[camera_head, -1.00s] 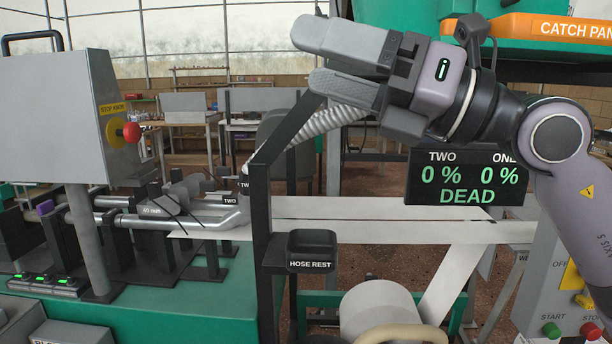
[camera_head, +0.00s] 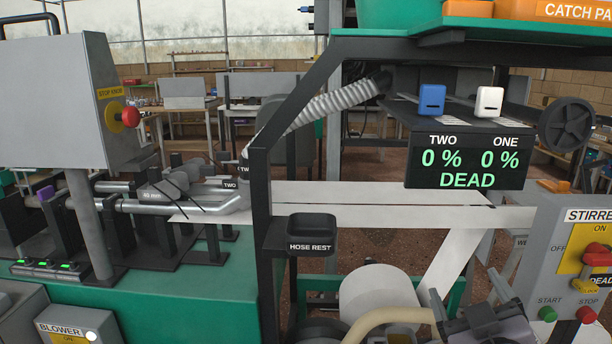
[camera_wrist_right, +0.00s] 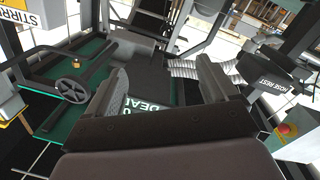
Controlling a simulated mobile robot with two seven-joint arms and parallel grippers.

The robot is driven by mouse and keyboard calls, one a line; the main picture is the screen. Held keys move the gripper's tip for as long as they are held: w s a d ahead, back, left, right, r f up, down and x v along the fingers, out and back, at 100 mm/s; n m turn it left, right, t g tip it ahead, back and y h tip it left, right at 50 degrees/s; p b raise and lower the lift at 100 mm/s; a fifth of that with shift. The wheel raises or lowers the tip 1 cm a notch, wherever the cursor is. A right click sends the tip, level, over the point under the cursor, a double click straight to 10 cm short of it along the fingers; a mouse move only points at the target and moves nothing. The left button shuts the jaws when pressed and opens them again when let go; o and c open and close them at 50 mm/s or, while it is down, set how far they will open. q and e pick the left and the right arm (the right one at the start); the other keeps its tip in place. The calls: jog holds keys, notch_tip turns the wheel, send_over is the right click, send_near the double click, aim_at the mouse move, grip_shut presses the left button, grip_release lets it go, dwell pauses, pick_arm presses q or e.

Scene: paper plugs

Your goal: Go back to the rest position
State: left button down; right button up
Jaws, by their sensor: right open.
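My right gripper (camera_head: 470,300) is low at the right of the head view, in front of the machine and beside the pale hose (camera_head: 400,318). In the right wrist view its two fingers (camera_wrist_right: 162,85) stand wide apart with nothing between them; the display lies beyond the gap. My left gripper is not in view. The display (camera_head: 466,163) reads TWO 0 %, ONE 0 % and DEAD. The hose rest (camera_head: 311,228) is an empty-looking black cup on the dark post.
The stirrer box (camera_head: 570,262) with its red switch stands close to the right gripper. White paper strips (camera_head: 370,208) cross the middle. A grey cabinet with a red stop knob (camera_head: 130,117) is at left, and the blower box (camera_head: 75,325) is at lower left.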

jog(key=s+d+f+m+g+y, duration=0.1)
jog(key=s+f+g, duration=0.35)
jog(key=f, duration=0.35)
jog(key=s+f+m+g, duration=0.1)
jog(key=s+f+g, duration=0.2)
jog(key=s+f, duration=0.4)
jog(key=s+a+f+g+y, duration=0.2)
jog(key=s+f+g, duration=0.6)
jog(key=s, duration=0.6)
jog(key=w+a+f+t+y+p, duration=0.1)
jog(key=w+a+f+t+p, duration=0.1)
jog(key=w+f+t, duration=0.5)
jog(key=shift+a+t+y+p, duration=0.3)
jog(key=shift+t+y+p, duration=0.15)
jog(key=shift+t, duration=0.1)
